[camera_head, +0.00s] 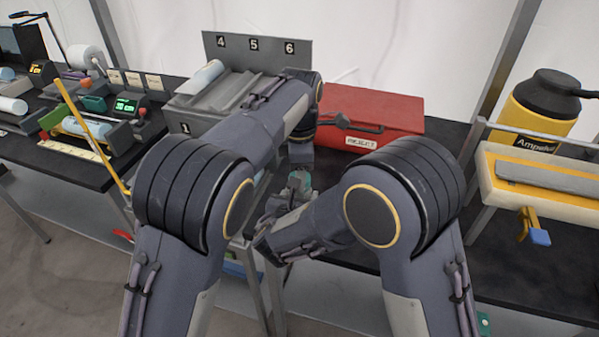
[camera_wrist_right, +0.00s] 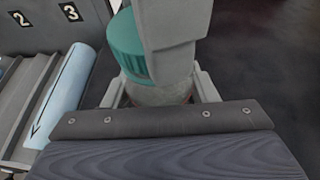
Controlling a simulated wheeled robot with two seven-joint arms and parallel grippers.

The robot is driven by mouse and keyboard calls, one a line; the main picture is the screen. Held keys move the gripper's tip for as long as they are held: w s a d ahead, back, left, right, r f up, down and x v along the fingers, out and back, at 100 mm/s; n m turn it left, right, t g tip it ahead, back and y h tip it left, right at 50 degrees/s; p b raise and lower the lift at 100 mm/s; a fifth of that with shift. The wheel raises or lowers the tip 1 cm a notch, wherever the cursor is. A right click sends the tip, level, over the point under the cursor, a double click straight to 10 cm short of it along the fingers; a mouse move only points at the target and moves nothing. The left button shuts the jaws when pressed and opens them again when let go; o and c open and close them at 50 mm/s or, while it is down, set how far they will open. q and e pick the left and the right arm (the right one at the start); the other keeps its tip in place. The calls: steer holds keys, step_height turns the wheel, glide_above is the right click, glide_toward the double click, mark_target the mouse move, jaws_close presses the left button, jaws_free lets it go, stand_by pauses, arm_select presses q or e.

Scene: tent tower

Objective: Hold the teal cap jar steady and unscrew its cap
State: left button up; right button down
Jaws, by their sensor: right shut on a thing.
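The jar shows in the right wrist view with a ribbed teal cap (camera_wrist_right: 126,45) on top of a pale, see-through body (camera_wrist_right: 158,94). In the head view only a small bit of the teal cap (camera_head: 304,178) shows between my arms. My right gripper (camera_wrist_right: 160,88) is shut on the jar's body, low down. My left gripper (camera_head: 300,166) reaches down over the jar from above. One grey finger of it stands in front of the cap in the right wrist view. Its other finger is hidden, so I cannot tell whether it grips the cap.
A grey numbered rack (camera_head: 222,112) with pale blue cylinders stands behind and left of the jar. A red box (camera_head: 372,112) is behind it on the right. A yellow bottle (camera_head: 533,112) and a padded tray (camera_head: 545,180) are further right. Dark table is clear right of the jar.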

arm_select(q)
steer(key=shift+r, duration=1)
steer(key=shift+r, duration=2)
arm_select(e)
steer(key=shift+c, duration=2.4)
jaws_free()
